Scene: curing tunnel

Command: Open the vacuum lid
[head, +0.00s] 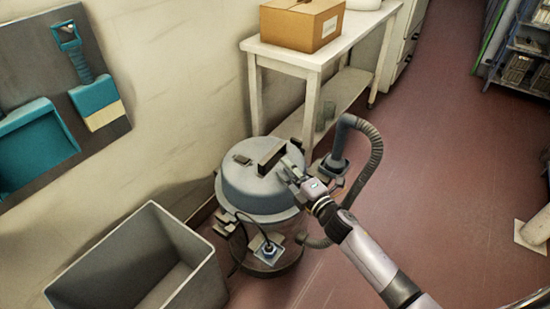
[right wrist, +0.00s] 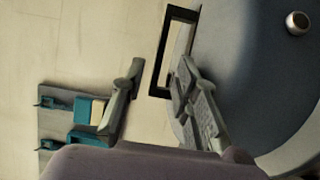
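The vacuum (head: 262,215) stands on the floor by the wall. Its blue-grey round lid (head: 245,185) sits down on the drum. A black loop handle (head: 271,154) rises from the lid top. My right gripper (head: 290,170) is at the lid's right side, close to the handle. In the right wrist view my right gripper (right wrist: 157,80) has its fingers apart, with nothing clasped. The black handle (right wrist: 158,62) shows between and beyond the fingertips there, and the lid (right wrist: 260,75) fills the right side. I cannot tell whether a finger touches the handle or lid. My left gripper is not in view.
A grey open bin (head: 150,262) stands left of the vacuum. A white table (head: 300,52) with a cardboard box (head: 302,22) is behind it. A ribbed hose (head: 372,165) curves up at the vacuum's right. The red floor (head: 450,170) on the right is mostly clear.

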